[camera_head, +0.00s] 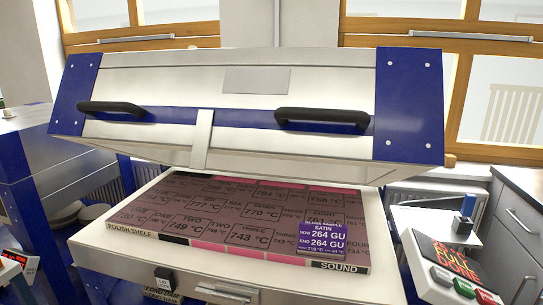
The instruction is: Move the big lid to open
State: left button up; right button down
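The big lid (240,85) of the kiln is a silver metal box with blue corners. It stands raised and tilted above the kiln base (375,262), with a wide gap at the front. Two black handles are on its front face, the left handle (111,108) and the right handle (322,117). A pale latch strap (202,139) hangs at the middle of its front. Neither of my grippers is in view, and nothing is seen touching the handles.
A shelf (210,232) with temperature-marked tiles lies in the base. A control box (418,222) with green and red buttons stands at right, near a grey cabinet (513,205). Another blue and silver unit (45,165) is at left. Wood-framed windows are behind.

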aim_at(369, 117)
jog(key=z, duration=0.05)
jog(key=k, duration=0.5)
jog(key=u, duration=0.9)
jog(key=i, duration=1.25)
jog(key=z, duration=0.65)
